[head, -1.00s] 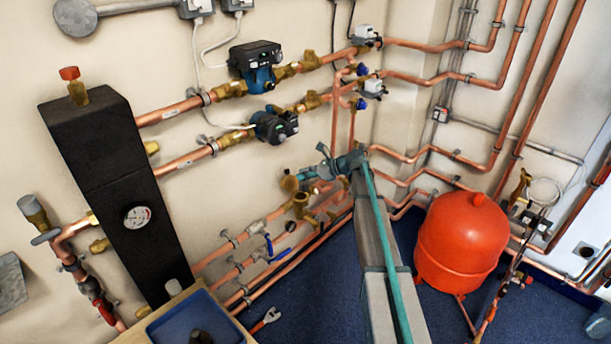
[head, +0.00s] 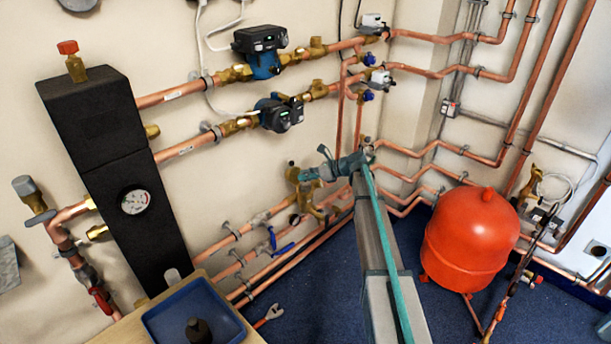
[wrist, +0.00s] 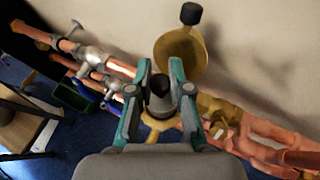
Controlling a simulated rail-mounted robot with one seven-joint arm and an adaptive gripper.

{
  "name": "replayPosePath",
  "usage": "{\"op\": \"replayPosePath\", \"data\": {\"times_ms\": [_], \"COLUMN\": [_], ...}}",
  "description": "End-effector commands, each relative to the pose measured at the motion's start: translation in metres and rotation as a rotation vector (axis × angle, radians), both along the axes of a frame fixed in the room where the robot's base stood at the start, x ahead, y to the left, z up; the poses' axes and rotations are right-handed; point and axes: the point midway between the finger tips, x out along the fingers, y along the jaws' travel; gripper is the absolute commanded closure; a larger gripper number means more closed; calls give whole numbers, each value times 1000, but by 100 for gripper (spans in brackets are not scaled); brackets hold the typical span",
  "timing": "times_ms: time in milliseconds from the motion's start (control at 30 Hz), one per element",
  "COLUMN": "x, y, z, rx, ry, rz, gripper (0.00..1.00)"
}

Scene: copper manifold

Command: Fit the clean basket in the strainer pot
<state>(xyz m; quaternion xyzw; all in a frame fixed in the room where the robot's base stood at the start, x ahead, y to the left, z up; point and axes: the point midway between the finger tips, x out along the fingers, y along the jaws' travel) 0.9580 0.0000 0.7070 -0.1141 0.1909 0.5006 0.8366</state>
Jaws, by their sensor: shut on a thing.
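My gripper (head: 308,174) is at the brass pipework low on the wall. In the wrist view (wrist: 161,82) its teal fingers are shut on a small dark piece with a pointed top, which I take to be the basket (wrist: 158,88). A brass body that looks like the strainer pot (wrist: 155,122) shows just below the held piece. In the head view the brass fitting (head: 321,205) lies beside and below my gripper. The fingers hide the meeting place, and I cannot tell whether the basket is inside the pot.
A round brass disc with a black knob (wrist: 182,52) stands close beyond the fingers. Copper pipes with a blue-handled valve (head: 283,248) run nearby. A blue tray (head: 180,318) holds a dark piece (head: 198,330). A red vessel (head: 470,240) stands at right.

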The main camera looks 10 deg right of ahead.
Motion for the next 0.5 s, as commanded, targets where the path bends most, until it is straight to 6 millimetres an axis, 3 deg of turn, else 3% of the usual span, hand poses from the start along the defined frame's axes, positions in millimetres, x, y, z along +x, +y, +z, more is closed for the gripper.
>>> {"op": "replayPosePath", "data": {"times_ms": [500], "x": [0], "y": [0], "z": [-30], "rx": [1], "ry": [0], "rz": [0], "gripper": [100]}}
